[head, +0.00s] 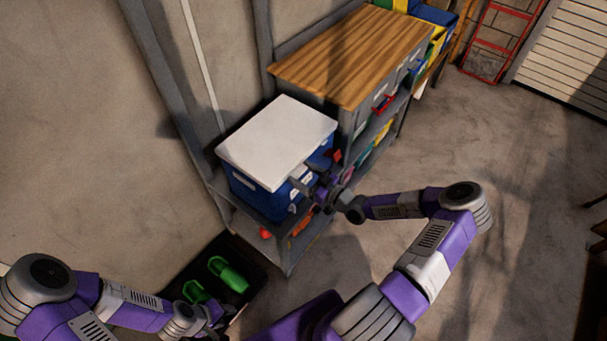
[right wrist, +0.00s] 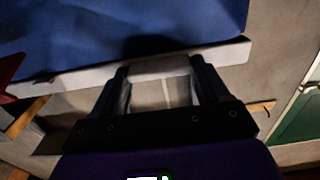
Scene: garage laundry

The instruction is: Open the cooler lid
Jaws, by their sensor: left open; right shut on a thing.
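The blue cooler (head: 250,188) stands on a grey shelf unit against the wall. Its white lid (head: 278,140) lies flat across the top and looks closed. My right gripper (head: 303,186) is at the cooler's front edge, just under the lid's rim. In the right wrist view, the fingers (right wrist: 160,88) are shut on a pale piece at the lid's rim (right wrist: 75,82), with the blue cooler wall (right wrist: 120,30) beyond. The exact contact is dark and partly hidden. My left gripper (head: 218,325) is low at the bottom left, open and away from the cooler.
A wooden-topped shelf (head: 350,55) with bins stands right beside the cooler. A black tray (head: 250,262) holding green shoes (head: 228,272) is on the floor near my left gripper. Orange items (head: 302,225) sit on the shelf below the cooler. The floor at right is clear.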

